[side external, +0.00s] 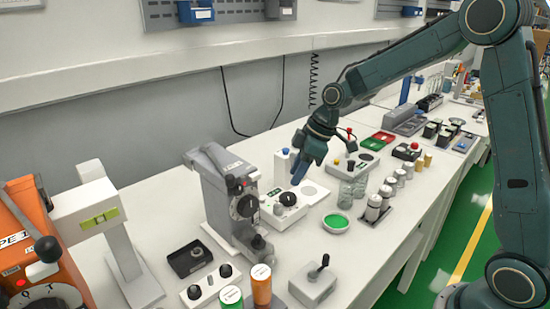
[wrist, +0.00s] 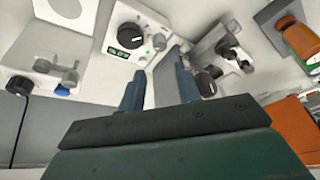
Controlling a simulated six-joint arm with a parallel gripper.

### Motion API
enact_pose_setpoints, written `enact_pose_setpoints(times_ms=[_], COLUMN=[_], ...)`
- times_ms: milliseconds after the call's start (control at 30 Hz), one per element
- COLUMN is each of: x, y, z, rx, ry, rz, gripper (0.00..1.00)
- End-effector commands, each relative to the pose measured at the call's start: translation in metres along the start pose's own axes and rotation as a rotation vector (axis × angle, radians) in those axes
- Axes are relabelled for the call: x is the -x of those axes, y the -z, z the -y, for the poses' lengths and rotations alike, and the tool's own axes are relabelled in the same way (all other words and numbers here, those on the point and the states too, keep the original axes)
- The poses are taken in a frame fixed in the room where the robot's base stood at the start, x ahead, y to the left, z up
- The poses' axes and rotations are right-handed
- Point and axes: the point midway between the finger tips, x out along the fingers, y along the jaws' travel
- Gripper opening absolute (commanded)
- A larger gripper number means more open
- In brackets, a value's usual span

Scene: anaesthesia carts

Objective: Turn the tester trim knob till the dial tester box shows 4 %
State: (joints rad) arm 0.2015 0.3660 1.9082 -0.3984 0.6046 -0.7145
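I cannot tell for sure which knob is the trim knob, and the display reading is too small to read. My gripper (wrist: 160,88) is open and empty, its blue fingers apart. In the side view, my gripper (side external: 297,176) is above and behind the box.
A grey upright unit with a dial (side external: 228,195) stands just left of the box. An orange machine (side external: 35,240) is at far left.

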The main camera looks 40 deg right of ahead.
Motion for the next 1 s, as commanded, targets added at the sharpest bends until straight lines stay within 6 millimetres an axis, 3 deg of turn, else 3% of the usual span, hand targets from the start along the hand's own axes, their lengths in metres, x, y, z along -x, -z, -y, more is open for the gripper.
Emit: enact_pose_setpoints(times_ms=[233, 1000], x=[0.036, 0.099], y=[0.0, -0.014], z=[-0.001, 0.058], rx=[0.001, -0.166], ry=[-0.004, -0.103], rz=[-0.002, 0.019], gripper=[0.33, 0.33])
